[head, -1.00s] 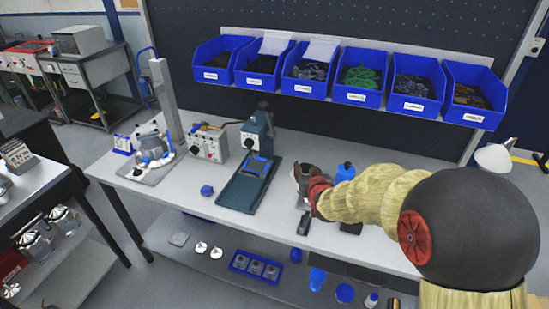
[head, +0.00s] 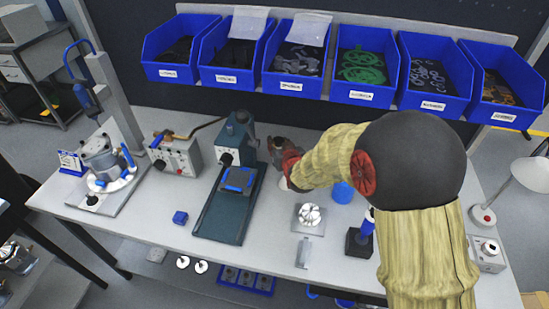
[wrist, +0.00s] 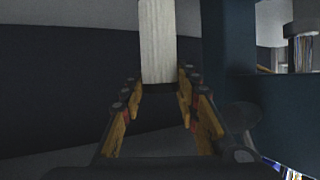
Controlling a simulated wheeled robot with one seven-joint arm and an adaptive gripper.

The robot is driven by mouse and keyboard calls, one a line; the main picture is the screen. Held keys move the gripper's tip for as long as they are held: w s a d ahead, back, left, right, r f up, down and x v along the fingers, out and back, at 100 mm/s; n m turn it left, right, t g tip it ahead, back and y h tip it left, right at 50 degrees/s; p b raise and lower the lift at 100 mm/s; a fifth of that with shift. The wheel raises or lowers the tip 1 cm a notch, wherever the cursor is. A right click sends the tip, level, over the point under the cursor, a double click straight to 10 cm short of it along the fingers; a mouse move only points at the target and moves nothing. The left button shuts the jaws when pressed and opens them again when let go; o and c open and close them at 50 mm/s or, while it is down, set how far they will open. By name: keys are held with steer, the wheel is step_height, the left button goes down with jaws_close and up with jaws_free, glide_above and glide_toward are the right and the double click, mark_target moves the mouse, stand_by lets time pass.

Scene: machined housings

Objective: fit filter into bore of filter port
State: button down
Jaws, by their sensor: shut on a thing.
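My gripper (wrist: 160,88) is shut on a white pleated cylinder, the filter (wrist: 158,42), which stands out past the fingertips in the wrist view. In the head view my gripper (head: 281,152) is above the back middle of the bench, right of the teal machine. Its fingers and the filter are mostly hidden by my wrist there. I cannot make out the filter port or its bore for certain. A grey square block with a white ribbed round top (head: 309,216) stands on the bench, right of and nearer than my gripper, apart from it.
The teal machine (head: 236,138) with its long bed (head: 221,216) stands just left of my gripper. A dark block (head: 358,243) holding a blue and white piece stands under my arm. Blue bins (head: 291,82) line the back. The bench between the small blue block (head: 180,217) and the bed is clear.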

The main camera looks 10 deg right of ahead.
steer(key=shift+f+b, duration=0.55)
steer(key=shift+f, duration=1.95)
steer(key=shift+f, duration=0.15)
steer(key=c, duration=1.3)
jaws_free()
steer(key=shift+c, duration=0.2)
